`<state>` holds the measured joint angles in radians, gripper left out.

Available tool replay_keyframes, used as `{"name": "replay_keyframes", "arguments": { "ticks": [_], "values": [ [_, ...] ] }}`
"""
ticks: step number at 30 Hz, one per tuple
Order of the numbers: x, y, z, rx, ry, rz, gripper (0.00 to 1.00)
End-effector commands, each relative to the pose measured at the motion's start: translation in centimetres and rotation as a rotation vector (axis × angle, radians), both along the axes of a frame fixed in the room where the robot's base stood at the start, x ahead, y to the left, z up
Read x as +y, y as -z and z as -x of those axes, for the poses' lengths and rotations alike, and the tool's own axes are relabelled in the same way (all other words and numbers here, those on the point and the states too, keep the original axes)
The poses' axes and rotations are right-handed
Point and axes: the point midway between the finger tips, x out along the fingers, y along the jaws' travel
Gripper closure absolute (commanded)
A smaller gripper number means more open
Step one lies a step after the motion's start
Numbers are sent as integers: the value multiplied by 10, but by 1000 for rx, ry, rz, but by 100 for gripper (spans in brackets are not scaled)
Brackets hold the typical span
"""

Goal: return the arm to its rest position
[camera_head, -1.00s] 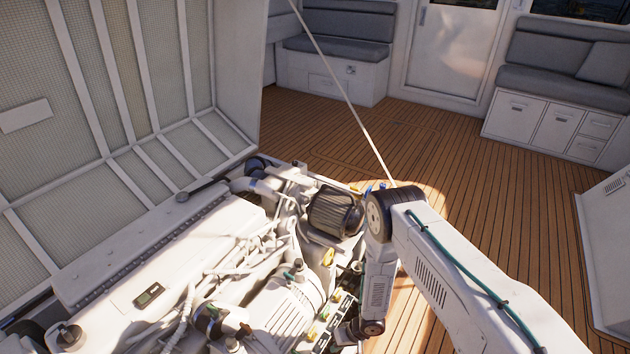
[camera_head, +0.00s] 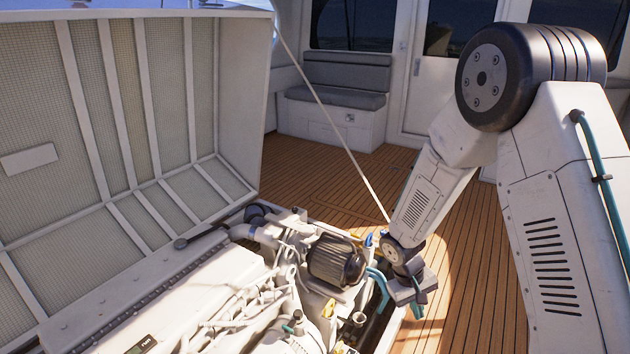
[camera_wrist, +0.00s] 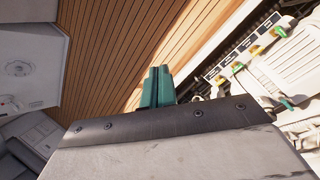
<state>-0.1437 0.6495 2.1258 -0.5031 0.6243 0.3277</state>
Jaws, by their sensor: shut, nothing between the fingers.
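My arm is bent at a raised elbow on the right of the head view, with the forearm sloping down and left. My gripper (camera_head: 418,309) hangs at its lower end, beside the engine's right edge and over the hatch rim. In the wrist view the green fingers of my gripper (camera_wrist: 158,72) are together, with nothing between them. The grey wrist housing fills the bottom of that view and hides what lies behind it.
The engine (camera_head: 240,280) lies left of my gripper, with a dark ribbed filter (camera_head: 337,261) close by. The open hatch lid (camera_head: 120,130) stands left, with a thin stay (camera_head: 340,135) slanting down to the opening. Wooden deck (camera_head: 465,290) is clear behind. A bench (camera_head: 335,105) stands farther back.

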Motion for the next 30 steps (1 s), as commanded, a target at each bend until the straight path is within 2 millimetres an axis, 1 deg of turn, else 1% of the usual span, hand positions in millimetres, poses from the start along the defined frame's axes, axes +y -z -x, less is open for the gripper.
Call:
{"name": "replay_keyframes", "arguments": {
  "ticks": [1,3,5,6,8,9,11,12,14,15,21,27,30],
  "values": [
    [-4,-27,7,4,16,2,100],
    [-8,-58,21,23,35,3,100],
    [-12,-83,35,38,52,0,100],
    [-13,-100,44,46,64,-5,100],
    [-15,-123,58,58,79,-15,100],
    [-16,-138,69,65,91,-23,100],
    [-17,-159,85,74,105,-38,100],
    [-17,-172,95,77,114,-49,100],
    [-17,-191,111,82,129,-67,100],
    [-17,-203,122,83,137,-80,100],
    [-14,-253,176,64,177,-156,100],
    [-9,-289,224,-6,216,-231,100],
    [-8,-303,242,-71,234,-263,100]
  ]
}}
